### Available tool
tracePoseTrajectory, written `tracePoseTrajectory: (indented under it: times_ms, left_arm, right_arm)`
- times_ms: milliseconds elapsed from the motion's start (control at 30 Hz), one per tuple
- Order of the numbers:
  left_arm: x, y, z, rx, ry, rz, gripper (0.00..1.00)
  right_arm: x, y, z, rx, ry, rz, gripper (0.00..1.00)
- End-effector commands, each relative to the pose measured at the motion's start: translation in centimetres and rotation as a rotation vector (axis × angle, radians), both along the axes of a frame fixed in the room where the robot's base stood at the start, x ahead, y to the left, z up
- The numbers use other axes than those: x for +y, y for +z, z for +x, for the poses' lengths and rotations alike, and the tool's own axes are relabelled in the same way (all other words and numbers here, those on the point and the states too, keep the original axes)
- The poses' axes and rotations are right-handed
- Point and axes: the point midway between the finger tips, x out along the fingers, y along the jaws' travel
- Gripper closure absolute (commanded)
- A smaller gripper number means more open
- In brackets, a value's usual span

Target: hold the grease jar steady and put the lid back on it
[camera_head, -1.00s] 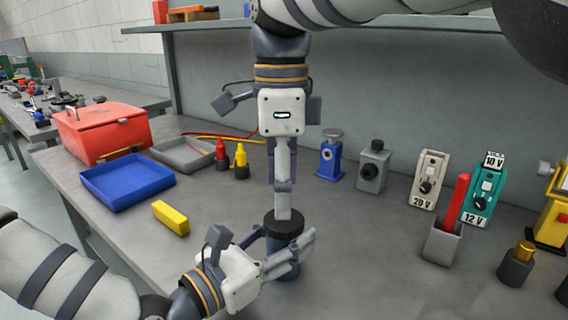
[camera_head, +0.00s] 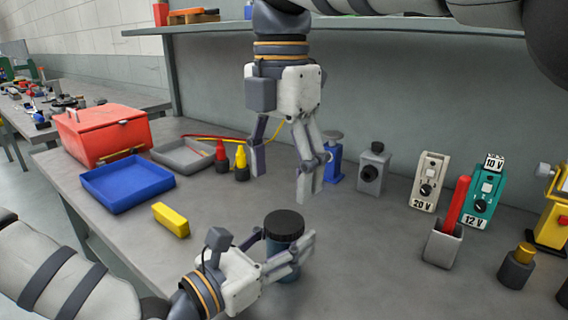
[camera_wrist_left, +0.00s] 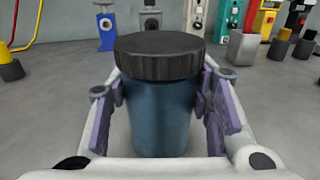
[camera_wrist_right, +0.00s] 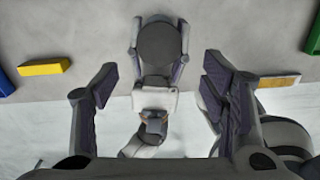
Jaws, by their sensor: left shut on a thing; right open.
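The grease jar (camera_head: 283,250) is a dark blue cylinder standing upright on the bench. Its black ribbed lid (camera_head: 284,224) sits level on top of it. In the left wrist view the jar (camera_wrist_left: 160,115) stands between the fingers, with the lid (camera_wrist_left: 158,55) above them. My left gripper (camera_head: 290,258) is shut around the jar's body. My right gripper (camera_head: 281,185) is open and empty, above and behind the jar. In the right wrist view the lid (camera_wrist_right: 160,45) shows from above, beyond the spread fingers.
A yellow block (camera_head: 171,219), blue tray (camera_head: 127,183), grey tray (camera_head: 184,154) and red toolbox (camera_head: 104,132) lie to the left. A grey holder with a red stick (camera_head: 443,241) and a dark pot (camera_head: 515,267) stand right. The bench between is clear. A shelf (camera_head: 400,24) runs above.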

Motion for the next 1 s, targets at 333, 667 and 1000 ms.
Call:
tracePoseTrajectory:
  times_ms: [333,667,1000]
  left_arm:
    - [0.0,0.0,0.0,0.0,0.0,0.0,1.0]
    - [0.0,0.0,0.0,0.0,0.0,0.0,1.0]
    - [0.0,0.0,0.0,0.0,0.0,0.0,1.0]
  right_arm:
    - [-0.2,0.5,0.2,-0.009,0.479,0.007,0.33]
    - [-0.2,0.0,0.3,-0.008,0.478,0.006,0.33]
    - [-0.2,-5.5,0.2,-0.006,0.478,0.007,0.33]
